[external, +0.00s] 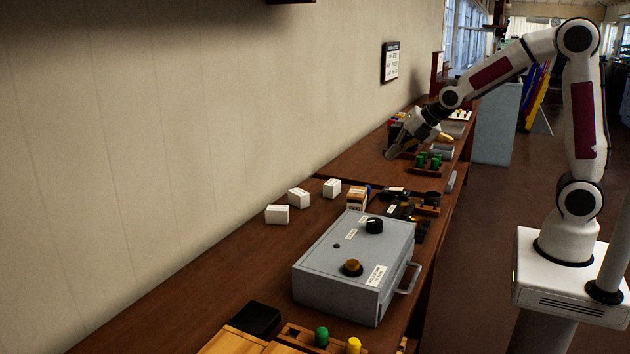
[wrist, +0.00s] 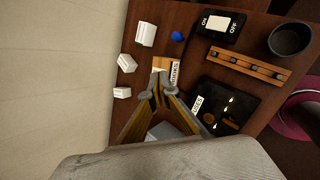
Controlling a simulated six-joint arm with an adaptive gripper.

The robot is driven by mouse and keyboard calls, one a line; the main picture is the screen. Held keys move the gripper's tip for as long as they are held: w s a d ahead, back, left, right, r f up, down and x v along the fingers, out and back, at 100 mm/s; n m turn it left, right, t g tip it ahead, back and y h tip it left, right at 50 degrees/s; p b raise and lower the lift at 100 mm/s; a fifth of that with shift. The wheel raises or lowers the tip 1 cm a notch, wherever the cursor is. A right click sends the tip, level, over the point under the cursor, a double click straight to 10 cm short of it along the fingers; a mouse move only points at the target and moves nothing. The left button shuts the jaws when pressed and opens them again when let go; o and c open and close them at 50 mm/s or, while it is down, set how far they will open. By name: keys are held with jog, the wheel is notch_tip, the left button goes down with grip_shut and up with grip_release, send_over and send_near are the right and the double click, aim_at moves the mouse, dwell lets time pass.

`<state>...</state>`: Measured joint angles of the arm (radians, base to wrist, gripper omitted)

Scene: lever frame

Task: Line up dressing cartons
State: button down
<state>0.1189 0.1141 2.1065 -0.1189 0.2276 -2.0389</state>
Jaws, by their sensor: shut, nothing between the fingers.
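Three white dressing cartons stand apart on the bench near the wall. In the external view they form a slanting row: a near one (external: 277,214), a middle one (external: 298,198) and a far one (external: 331,188). The wrist view shows them at upper left, one at the top (wrist: 146,34), a turned one below it (wrist: 127,63) and a small-looking lowest one (wrist: 122,93). They are turned at differing angles. My gripper (external: 389,154) is shut and empty, above the bench beyond the cartons. Its fingertips (wrist: 157,93) meet in the wrist view, touching no carton.
A labelled box (external: 357,198) stands right of the far carton. A grey control box (external: 355,264) with knobs fills the nearer bench. A black tray (wrist: 225,103), a peg rail (wrist: 248,63), an on/off switch (wrist: 219,24) and a dark cup (wrist: 290,38) lie right. Bench left of the control box is clear.

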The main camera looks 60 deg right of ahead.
aim_at(337, 185)
jog(key=w+d+f+n, duration=0.4)
jog(key=w+f+n, duration=0.6)
jog(key=w+n, duration=0.1)
jog(key=shift+f+t, duration=0.25)
jog(key=shift+t, duration=0.15)
jog(key=shift+w, duration=0.1)
jog(key=shift+x, duration=4.95)
jog(key=shift+w, duration=0.25)
jog(key=shift+w, duration=0.6)
jog(key=shift+w+d, duration=0.15)
jog(key=shift+w, duration=0.35)
jog(key=shift+w+d, duration=0.15)
jog(key=shift+w, duration=0.35)
